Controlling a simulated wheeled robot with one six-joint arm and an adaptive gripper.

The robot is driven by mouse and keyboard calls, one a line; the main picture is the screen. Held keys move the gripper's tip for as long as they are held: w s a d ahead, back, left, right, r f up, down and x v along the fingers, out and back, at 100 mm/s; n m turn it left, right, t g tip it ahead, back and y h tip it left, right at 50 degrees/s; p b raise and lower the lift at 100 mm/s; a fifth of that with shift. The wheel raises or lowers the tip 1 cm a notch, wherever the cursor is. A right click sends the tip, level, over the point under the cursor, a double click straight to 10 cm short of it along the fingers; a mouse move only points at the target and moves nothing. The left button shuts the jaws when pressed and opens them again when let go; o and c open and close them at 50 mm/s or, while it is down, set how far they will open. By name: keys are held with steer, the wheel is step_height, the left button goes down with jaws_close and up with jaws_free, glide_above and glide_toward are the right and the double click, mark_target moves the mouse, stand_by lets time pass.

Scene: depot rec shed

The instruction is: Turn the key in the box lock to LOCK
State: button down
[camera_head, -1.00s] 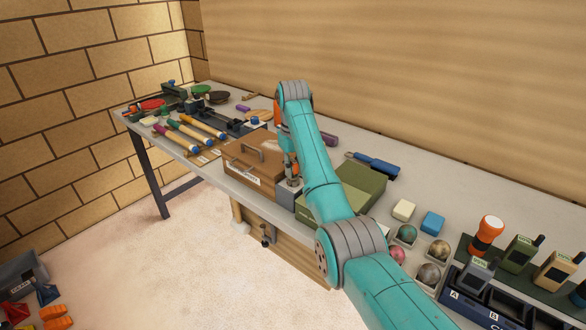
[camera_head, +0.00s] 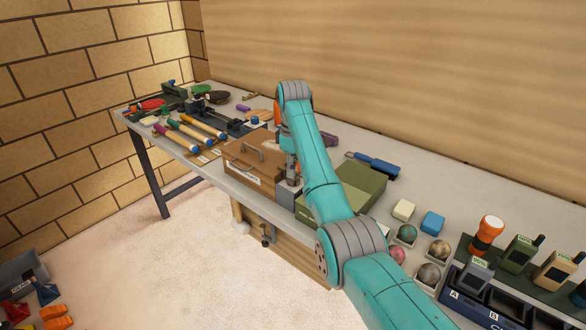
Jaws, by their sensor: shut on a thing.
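A brown box (camera_head: 245,172) with a carrying handle (camera_head: 250,152) and a pale label on its front stands on the bench. A grey block (camera_head: 287,195) sits at its right front corner. My gripper (camera_head: 291,181) points down right above this block, at the right side of the box. It is small in view and partly covered by my teal arm. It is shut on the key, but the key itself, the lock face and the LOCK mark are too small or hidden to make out.
Several colored-handled tools (camera_head: 196,128) lie to the left. A blue-handled tool (camera_head: 375,163) lies behind. Balls in trays and radios fill the right side.

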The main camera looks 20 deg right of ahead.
steer(key=shift+s+f+n, duration=0.1)
steer(key=shift+f+n, duration=0.25)
steer(key=shift+n, duration=0.45)
steer(key=c, duration=1)
jaws_free()
steer(key=shift+c, duration=0.2)
steer(key=shift+r, duration=0.3)
